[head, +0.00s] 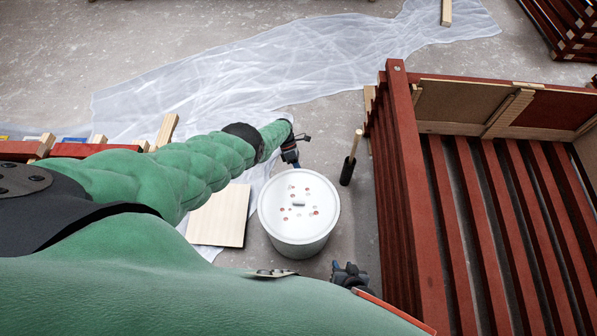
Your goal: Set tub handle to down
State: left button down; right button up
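A white round tub (299,235) stands on the floor with its white lid on. The lid has several red and pale spots and a small grey piece at its middle. I cannot make out the tub's handle. My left gripper (291,158) is just behind the tub's far rim, at the end of the green arm. I cannot tell whether it touches the tub. My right gripper (349,271) is low at the tub's near right side, apart from it in the picture. The fingers of both are too small and dark to read.
A large red slatted crate (402,150) fills the right side. A dark cup with a wooden-handled tool (347,170) stands between tub and crate. A pale board (219,216) lies left of the tub. Clear plastic sheeting (240,75) covers floor behind.

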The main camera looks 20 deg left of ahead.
pick_arm(q)
jog(key=shift+w+a+f+b, duration=0.2)
jog(key=shift+w+b, duration=0.35)
jog(key=shift+b, duration=0.1)
jog(key=c, duration=1.4)
grip_release()
jog(key=shift+s+d+f, duration=0.1)
jog(key=shift+s+f, duration=0.05)
jog(key=shift+s, duration=0.05)
jog(key=v, duration=0.7)
jog(key=shift+w+a+p, duration=0.2)
jog(key=shift+a+p, duration=0.05)
jog(key=shift+p, duration=0.05)
jog(key=shift+c, duration=0.5)
